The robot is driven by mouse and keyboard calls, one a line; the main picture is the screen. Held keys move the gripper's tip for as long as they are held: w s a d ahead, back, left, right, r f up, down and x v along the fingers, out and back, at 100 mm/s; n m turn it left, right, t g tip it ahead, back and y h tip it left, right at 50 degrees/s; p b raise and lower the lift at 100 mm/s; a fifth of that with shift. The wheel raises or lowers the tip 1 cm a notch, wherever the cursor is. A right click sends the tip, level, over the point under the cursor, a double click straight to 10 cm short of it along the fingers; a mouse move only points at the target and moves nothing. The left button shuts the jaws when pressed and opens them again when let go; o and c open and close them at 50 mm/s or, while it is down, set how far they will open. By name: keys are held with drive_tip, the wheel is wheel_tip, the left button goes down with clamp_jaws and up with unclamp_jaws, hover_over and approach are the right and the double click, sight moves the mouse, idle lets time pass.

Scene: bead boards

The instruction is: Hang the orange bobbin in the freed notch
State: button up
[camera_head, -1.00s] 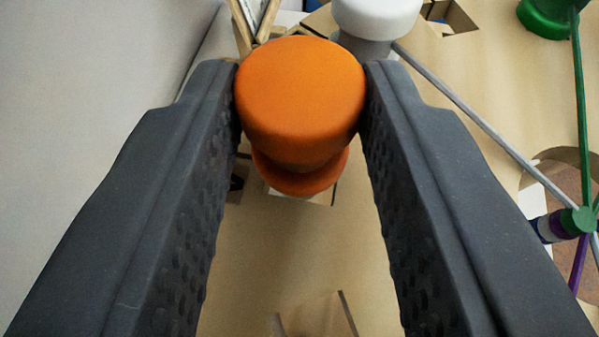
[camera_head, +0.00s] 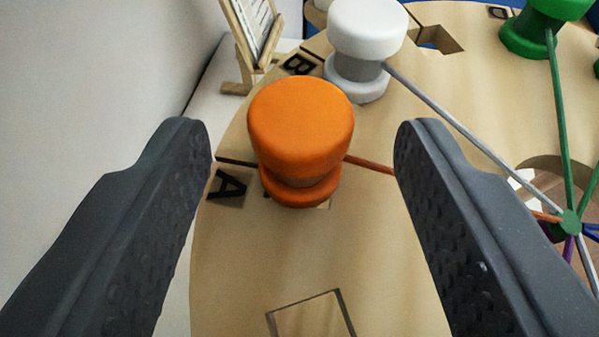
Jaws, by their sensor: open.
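The orange bobbin (camera_head: 300,125) stands upright at the rim of the wooden board (camera_head: 235,265), beside the black letter A. An orange cord (camera_head: 370,164) runs from it to the right, passes behind my right finger and shows again near the board's central hole. My gripper (camera_head: 305,140) is open, with one finger on each side of the bobbin and a clear gap to both. The notch under the bobbin is mostly hidden by it; a dark slot line shows at its left.
A white bobbin (camera_head: 366,40) stands behind by the letter B, with a grey cord. A green bobbin (camera_head: 545,25) is at the upper right. Cords meet at a green hub (camera_head: 570,222). A small wooden easel (camera_head: 255,40) stands at the back left. A square cutout (camera_head: 312,315) lies in front.

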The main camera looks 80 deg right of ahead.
drive_tip(key=v, duration=1)
drive_tip(key=shift+a+r, duration=0.1)
drive_tip(key=shift+a, duration=0.05)
idle(0.3)
